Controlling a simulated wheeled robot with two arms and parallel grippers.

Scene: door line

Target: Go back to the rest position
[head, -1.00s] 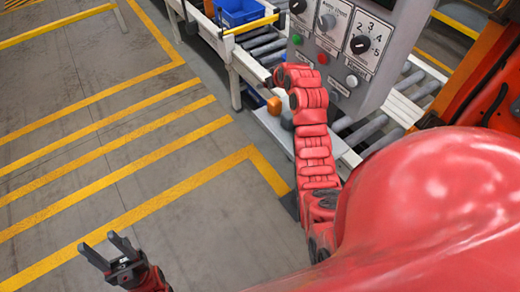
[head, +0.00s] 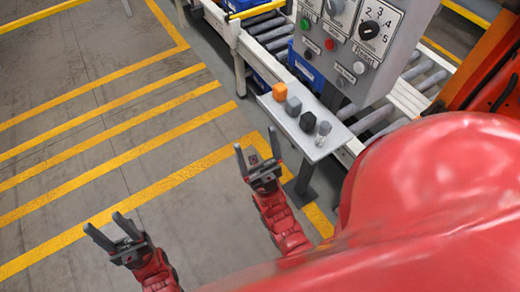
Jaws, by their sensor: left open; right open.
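My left gripper (head: 112,230) is at the lower left, open and empty above the grey floor. My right gripper (head: 257,158) is to its right and further up, also open and empty. It is above the floor, left of the small light shelf (head: 318,149), and apart from it. Both arms are drawn in close in front of my red body.
On the shelf stand an orange piece (head: 280,91), a grey piece (head: 293,106), a black piece (head: 308,121) and a light grey one (head: 324,128). Behind it is a control panel (head: 350,45) with knobs and buttons, beside a roller conveyor (head: 268,32). The yellow-striped floor at left is clear.

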